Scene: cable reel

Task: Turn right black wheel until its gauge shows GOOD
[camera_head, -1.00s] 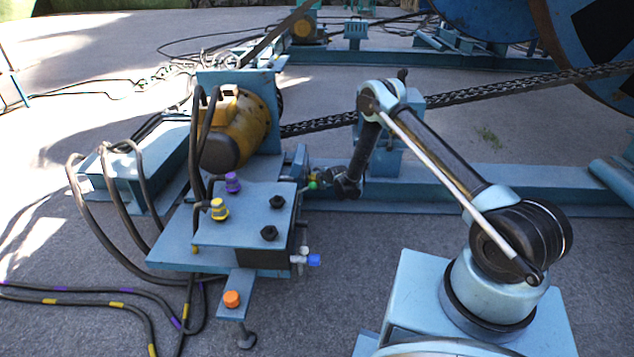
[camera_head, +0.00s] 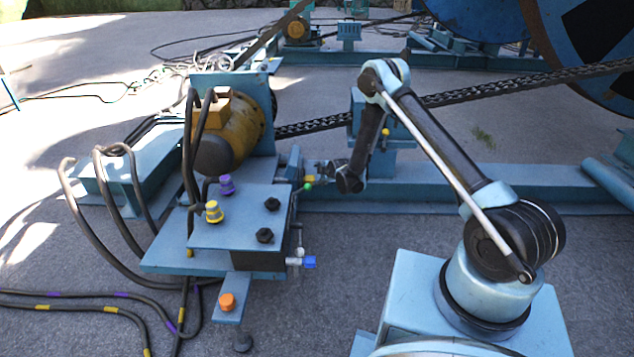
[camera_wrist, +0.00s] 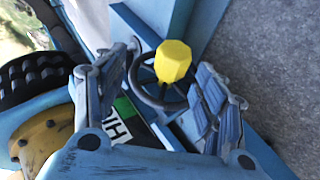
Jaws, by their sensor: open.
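In the wrist view a black spoked wheel (camera_wrist: 149,92) with a yellow faceted knob (camera_wrist: 173,61) lies between the fingers of my gripper (camera_wrist: 170,64). The fingers are spread apart, one on each side of the knob; I cannot tell whether either touches the wheel. Part of a gauge face (camera_wrist: 118,126) shows green and white with dark letters that look like "HI", seen turned; its pointer and the rest are hidden. In the head view my gripper (camera_head: 322,172) is small, at the right side of the blue machine, and the wheel cannot be made out.
A blue box (camera_head: 240,210) carries purple, yellow and black knobs. Behind it stands a yellow motor (camera_head: 232,135). A chain (camera_head: 450,98) and a blue beam (camera_head: 455,183) run to the right. Black cables (camera_head: 110,295) lie on the grey ground at left.

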